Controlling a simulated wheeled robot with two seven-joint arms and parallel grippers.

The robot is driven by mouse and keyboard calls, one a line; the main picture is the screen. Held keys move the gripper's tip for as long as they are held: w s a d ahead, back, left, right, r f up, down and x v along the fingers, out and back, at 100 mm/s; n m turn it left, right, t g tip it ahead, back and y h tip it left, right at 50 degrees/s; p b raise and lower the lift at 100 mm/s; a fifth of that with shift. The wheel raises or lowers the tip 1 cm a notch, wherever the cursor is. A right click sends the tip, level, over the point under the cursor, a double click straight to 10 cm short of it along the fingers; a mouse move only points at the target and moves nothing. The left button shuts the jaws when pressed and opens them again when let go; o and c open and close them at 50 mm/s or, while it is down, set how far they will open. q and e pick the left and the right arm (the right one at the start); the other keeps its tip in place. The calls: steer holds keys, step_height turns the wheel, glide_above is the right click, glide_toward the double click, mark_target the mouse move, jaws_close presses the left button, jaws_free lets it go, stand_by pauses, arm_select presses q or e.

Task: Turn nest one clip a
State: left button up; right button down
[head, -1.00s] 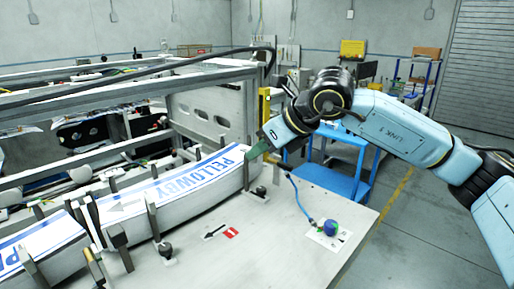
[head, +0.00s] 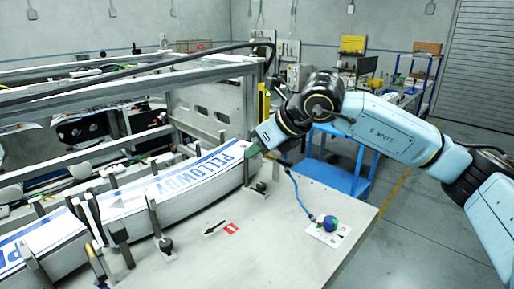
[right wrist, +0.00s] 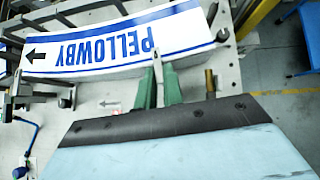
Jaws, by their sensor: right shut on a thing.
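My right gripper (head: 253,151) reaches in from the right to the near right end of the label stack (head: 180,183), which is printed PELLOWBY in blue on white. In the right wrist view its green fingers (right wrist: 158,88) are shut on a slim grey clip (right wrist: 157,68) beside the stack's edge (right wrist: 130,72). The fingers hide much of the clip, so its exact turn is hard to tell. In the head view the gripper covers the clip's upper part. My left gripper is not in view.
An upright post (head: 152,214) and dark clamps (head: 118,235) stand along the stack's front. A blue-green ball (head: 330,223) with a blue cord lies on the metal table (head: 265,255). A brass-coloured pin (right wrist: 210,82) stands right of the fingers. The table's front middle is clear.

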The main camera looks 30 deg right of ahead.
steer(key=shift+w+a+r+m+g+h, duration=0.2)
steer(key=shift+a+m+g+h, duration=0.5)
steer(key=shift+m+h, duration=1.8)
steer(key=shift+w+a+f+m+g+h, duration=0.2)
steer(key=shift+a+m+g+h, duration=0.9)
steer(key=shift+m, duration=2.4)
steer(key=shift+w+a+r+m+g+h, duration=0.2)
steer(key=shift+w+a+m+h, duration=0.15)
steer(key=shift+m+h, duration=2.35)
steer(key=shift+m, duration=0.4)
steer(key=shift+f, duration=0.1)
steer(key=c, duration=1.5)
jaws_free()
